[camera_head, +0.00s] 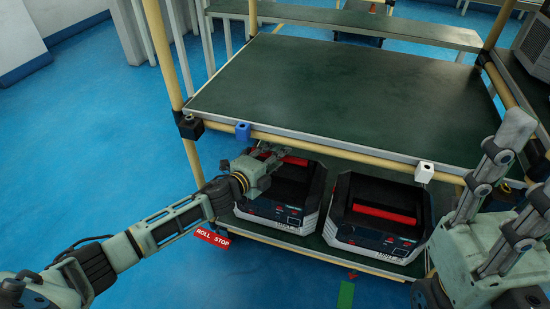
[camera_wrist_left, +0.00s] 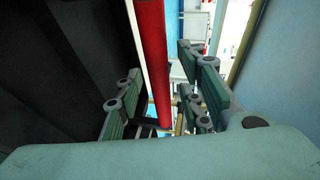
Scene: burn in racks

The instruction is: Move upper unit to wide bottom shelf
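Two dark box units with red handles stand side by side on the wide bottom shelf (camera_head: 318,243): a left unit (camera_head: 275,208) and a right unit (camera_head: 376,238). The upper shelf (camera_head: 335,95) above them is bare. My left gripper (camera_head: 270,157) reaches in over the left unit at its red handle. In the left wrist view, the red handle (camera_wrist_left: 154,60) runs between the fingers of my left gripper (camera_wrist_left: 160,100), with gaps beside it. The fingers are apart. My right gripper (camera_head: 530,160) is raised at the right, with its fingers apart and nothing visible between them.
The upper shelf's front rail, with a blue block (camera_head: 243,131) and a white block (camera_head: 424,172), lies close above the units. A tan post stands left of the left gripper. Another rack with a grey unit (camera_head: 535,48) is at the right. Blue floor lies open at left.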

